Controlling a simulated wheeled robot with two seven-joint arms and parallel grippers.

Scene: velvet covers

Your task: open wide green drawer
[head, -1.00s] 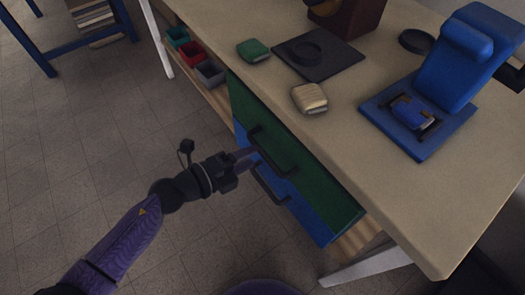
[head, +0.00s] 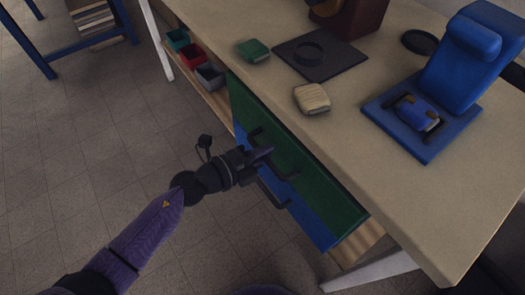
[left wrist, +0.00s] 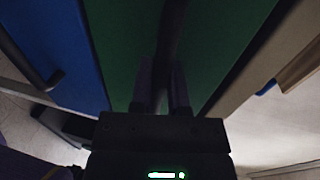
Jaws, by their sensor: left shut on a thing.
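The wide green drawer (head: 318,187) is the upper drawer front under the table's edge. It looks closed, flush above the blue drawer (head: 314,226). Its dark bar handle (head: 284,165) runs along the green front. My left gripper (head: 266,152) is at the handle and shut on it. In the left wrist view the two fingers (left wrist: 162,88) straddle the dark handle bar (left wrist: 172,35) before the green front (left wrist: 120,40). The fingertips are dark and hard to make out. My right gripper is not in view.
The tabletop (head: 400,225) holds a green velvet block (head: 253,50), a beige block (head: 312,98), a dark plate (head: 318,60) and a blue stand (head: 460,70). Small bins (head: 190,56) sit on a shelf left of the drawers. The floor before the drawers is clear.

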